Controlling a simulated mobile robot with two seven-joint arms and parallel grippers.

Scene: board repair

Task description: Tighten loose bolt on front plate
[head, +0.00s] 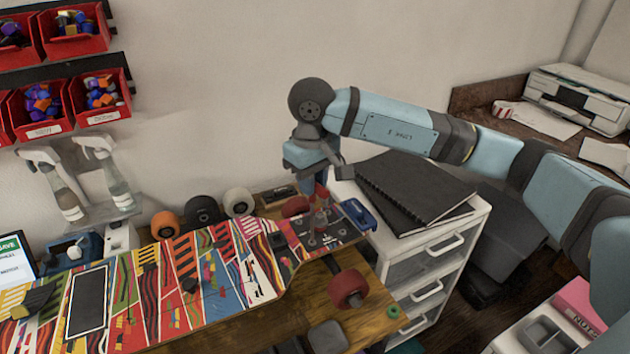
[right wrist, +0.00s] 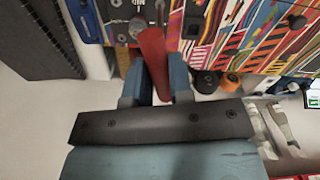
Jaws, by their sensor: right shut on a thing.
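A long board (head: 215,275) with a colourful pattern lies on the wooden workbench. The front plate (head: 345,232), with grey bolts, is at its right end. It also shows at the top of the right wrist view. My right gripper (head: 312,182) is above this plate, pointing down. It is shut on a red-handled tool (right wrist: 152,55), also visible in the head view (head: 321,192). The tool stands roughly upright over the plate. Whether its tip touches a bolt, and which bolt is loose, I cannot tell. My left gripper is not in view.
Red wheels (head: 349,288) stick out beside the board. A blue tray (head: 359,213) lies by its right end. Several loose wheels (head: 202,211) stand behind it. A white drawer unit (head: 435,262) with black folders (head: 415,190) stands close on the right. Spray bottles (head: 105,172) hang left.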

